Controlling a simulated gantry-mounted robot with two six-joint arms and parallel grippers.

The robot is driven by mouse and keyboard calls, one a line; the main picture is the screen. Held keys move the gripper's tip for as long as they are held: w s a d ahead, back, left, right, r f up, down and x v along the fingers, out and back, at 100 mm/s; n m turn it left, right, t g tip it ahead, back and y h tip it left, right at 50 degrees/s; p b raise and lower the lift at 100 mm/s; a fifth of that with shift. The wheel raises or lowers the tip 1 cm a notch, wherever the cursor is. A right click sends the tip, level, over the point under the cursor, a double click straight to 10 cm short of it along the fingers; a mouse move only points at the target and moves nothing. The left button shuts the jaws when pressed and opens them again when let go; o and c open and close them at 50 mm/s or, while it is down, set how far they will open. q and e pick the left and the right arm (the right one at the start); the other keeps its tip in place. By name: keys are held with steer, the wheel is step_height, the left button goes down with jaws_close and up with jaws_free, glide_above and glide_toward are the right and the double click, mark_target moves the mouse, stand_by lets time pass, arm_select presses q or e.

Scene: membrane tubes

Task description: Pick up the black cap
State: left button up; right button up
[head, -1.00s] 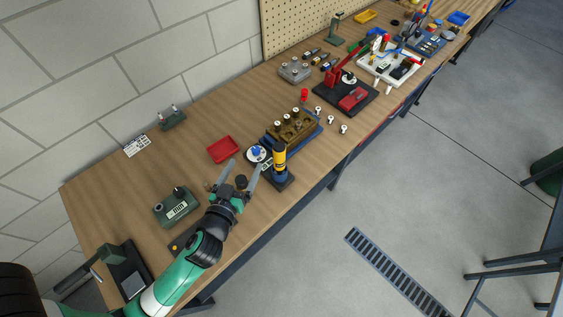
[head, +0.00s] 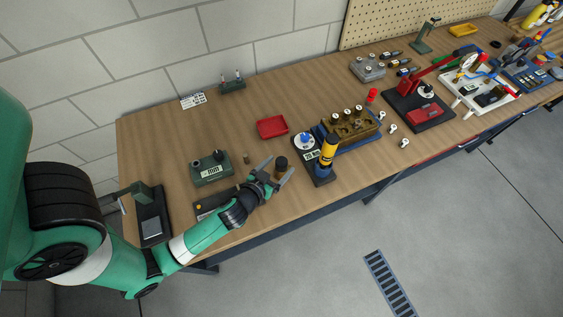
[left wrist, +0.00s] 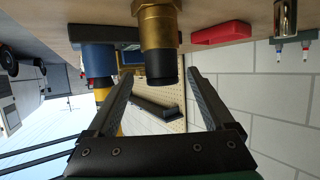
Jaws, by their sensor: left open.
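The black cap (head: 282,161) sits on top of an upright brass cylinder (head: 279,174) near the front of the bench. In the left wrist view, which is upside down, the black cap (left wrist: 161,68) hangs below the brass cylinder (left wrist: 157,28). My left gripper (head: 278,167) is open, with one finger on each side of the cap. My right gripper is not in view.
A blue stand with a yellow and black cylinder (head: 327,152) is close to the right of the fingers. A green meter box (head: 211,168) stands to the left. A red tray (head: 272,127) lies behind. A brass block with several capped tubes (head: 352,126) is farther right.

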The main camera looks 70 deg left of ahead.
mark_target(285, 158)
arm_select(q)
steer(key=x, duration=0.5)
steer(key=shift+w+a+r, duration=0.1)
steer(key=shift+a+r, duration=0.2)
steer(key=shift+r, duration=0.05)
jaws_close()
steer(key=shift+r+p, duration=0.1)
steer(key=shift+p, duration=0.2)
